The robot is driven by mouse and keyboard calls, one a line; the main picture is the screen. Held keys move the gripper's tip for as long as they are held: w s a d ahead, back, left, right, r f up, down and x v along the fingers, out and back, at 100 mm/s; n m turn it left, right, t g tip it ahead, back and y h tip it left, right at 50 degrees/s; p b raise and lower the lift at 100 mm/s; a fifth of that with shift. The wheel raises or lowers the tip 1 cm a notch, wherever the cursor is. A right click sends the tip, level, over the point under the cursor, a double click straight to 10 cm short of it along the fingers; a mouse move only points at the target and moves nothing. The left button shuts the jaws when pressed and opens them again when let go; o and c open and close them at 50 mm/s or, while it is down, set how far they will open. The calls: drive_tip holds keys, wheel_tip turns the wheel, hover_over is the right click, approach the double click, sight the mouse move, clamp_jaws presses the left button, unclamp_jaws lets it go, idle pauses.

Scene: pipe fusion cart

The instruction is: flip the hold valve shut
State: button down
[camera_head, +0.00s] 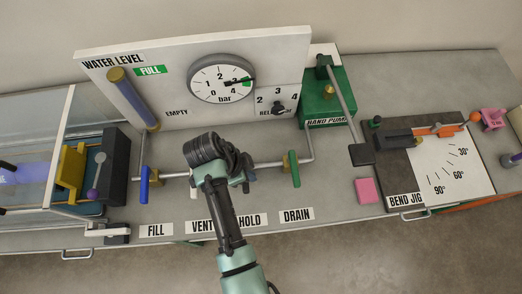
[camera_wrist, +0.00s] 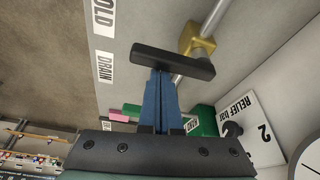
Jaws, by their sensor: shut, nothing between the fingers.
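The hold valve has a black bar handle (camera_wrist: 173,62) beside a brass body (camera_wrist: 197,40) on a grey pipe (camera_wrist: 215,15). In the wrist view the handle lies roughly across the pipe. My gripper (camera_wrist: 160,76) has its blue fingers closed together with nothing between them. Their tips are right at the middle of the black handle; I cannot tell whether they touch it. In the head view my arm and wrist cover most of the hold valve, above the partly covered HOLD label (camera_head: 249,219).
The blue fill handle (camera_head: 144,184) stands to the left and the green drain handle (camera_head: 294,168) to the right on the same pipe line. The gauge board (camera_head: 180,100) rises behind. The green hand pump (camera_head: 325,108) and pink block (camera_head: 366,190) are further right.

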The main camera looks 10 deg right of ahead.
idle(0.5)
wheel_tip(320, 180, up, 10)
drive_tip(key=b, duration=0.2)
drive_tip(key=shift+d+f, duration=0.25)
drive_tip(key=shift+d, duration=0.1)
idle(0.5)
